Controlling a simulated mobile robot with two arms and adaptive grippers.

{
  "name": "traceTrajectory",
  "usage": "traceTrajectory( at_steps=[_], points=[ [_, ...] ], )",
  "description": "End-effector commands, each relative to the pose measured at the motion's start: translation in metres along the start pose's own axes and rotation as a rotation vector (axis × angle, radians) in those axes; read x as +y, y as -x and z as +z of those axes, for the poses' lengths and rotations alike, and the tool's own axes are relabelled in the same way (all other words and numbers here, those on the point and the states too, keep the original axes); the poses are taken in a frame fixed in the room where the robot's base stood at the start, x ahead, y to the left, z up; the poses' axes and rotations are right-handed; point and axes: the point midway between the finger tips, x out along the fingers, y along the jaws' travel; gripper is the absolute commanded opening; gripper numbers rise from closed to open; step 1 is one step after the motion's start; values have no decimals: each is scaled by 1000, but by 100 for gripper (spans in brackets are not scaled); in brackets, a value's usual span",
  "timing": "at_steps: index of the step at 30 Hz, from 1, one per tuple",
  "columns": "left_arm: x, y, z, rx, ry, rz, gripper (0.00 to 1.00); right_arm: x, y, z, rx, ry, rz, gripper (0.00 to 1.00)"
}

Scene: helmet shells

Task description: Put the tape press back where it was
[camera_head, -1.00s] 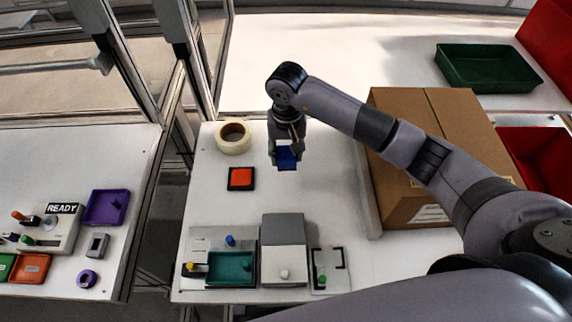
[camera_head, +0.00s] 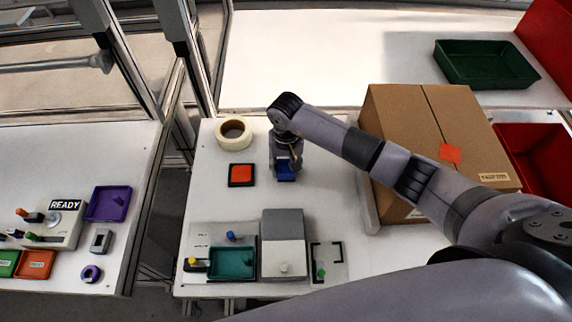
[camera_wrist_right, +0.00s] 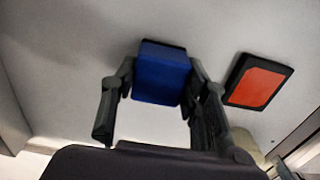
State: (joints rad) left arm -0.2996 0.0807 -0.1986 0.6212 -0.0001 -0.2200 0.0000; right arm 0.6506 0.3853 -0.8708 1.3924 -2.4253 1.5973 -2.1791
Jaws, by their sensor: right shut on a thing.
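A blue block (camera_head: 286,171), apparently the tape press, is held in my right gripper (camera_head: 286,165). In the right wrist view the blue block (camera_wrist_right: 162,73) sits between the two fingers of the right gripper (camera_wrist_right: 160,85), which are closed on its sides. It is over the white table, to the right of a black pad with an orange top (camera_head: 241,174). That pad (camera_wrist_right: 258,82) also shows in the wrist view, beside the block and apart from it. I cannot tell whether the block touches the table. My left gripper is out of view.
A tape roll (camera_head: 234,132) lies behind the pad. A cardboard box (camera_head: 420,115) stands right, under my right arm. At the front are a teal tray (camera_head: 232,263), a grey-white box (camera_head: 284,262) and a plate with black corner marks (camera_head: 327,263). The table between is clear.

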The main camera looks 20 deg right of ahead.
Motion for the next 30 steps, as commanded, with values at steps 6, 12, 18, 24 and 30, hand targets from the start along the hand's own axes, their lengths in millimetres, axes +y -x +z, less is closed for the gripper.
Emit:
traceTrajectory(
  at_steps=[6,12,18,24,30],
  points=[
    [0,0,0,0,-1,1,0,0,0,0,0,0,0,55],
    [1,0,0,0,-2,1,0,0,0,0,0,0,0,61],
    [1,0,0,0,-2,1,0,0,1,0,0,-1,0,61],
    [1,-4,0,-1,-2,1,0,0,18,-2,6,0,-2,61],
    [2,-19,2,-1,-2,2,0,0,60,-3,8,1,-2,61]
  ],
)
